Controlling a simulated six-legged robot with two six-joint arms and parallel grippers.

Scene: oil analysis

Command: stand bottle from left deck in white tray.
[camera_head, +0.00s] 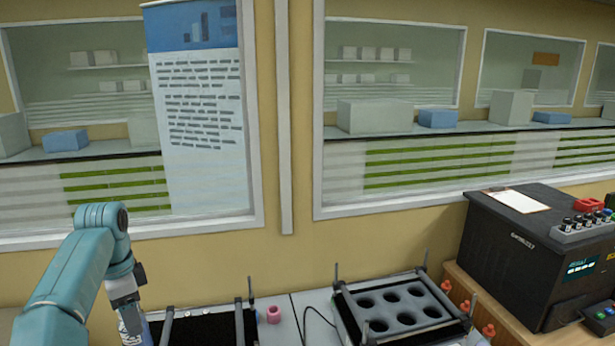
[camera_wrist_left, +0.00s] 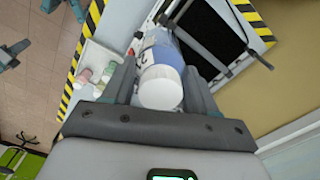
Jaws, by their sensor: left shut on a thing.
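My left gripper (camera_wrist_left: 160,88) is shut on a bottle (camera_wrist_left: 160,88) with a white cap end and a blue-and-white label. In the head view the left arm reaches in from the left, and the bottle (camera_head: 130,325) shows at the bottom edge below the gripper (camera_head: 126,300), partly cut off. It is beside the left black deck (camera_head: 205,328). In the left wrist view a white tray (camera_wrist_left: 92,60) lies to the left of the bottle, with pink and green-white items in it. My right gripper is in neither view.
A black rack with round holes (camera_head: 402,304) stands right of the left deck. A pink ring-shaped item (camera_head: 273,314) sits between them. A black analyser (camera_head: 535,250) stands at the right. Yellow-black striped edging (camera_wrist_left: 252,20) borders the deck area.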

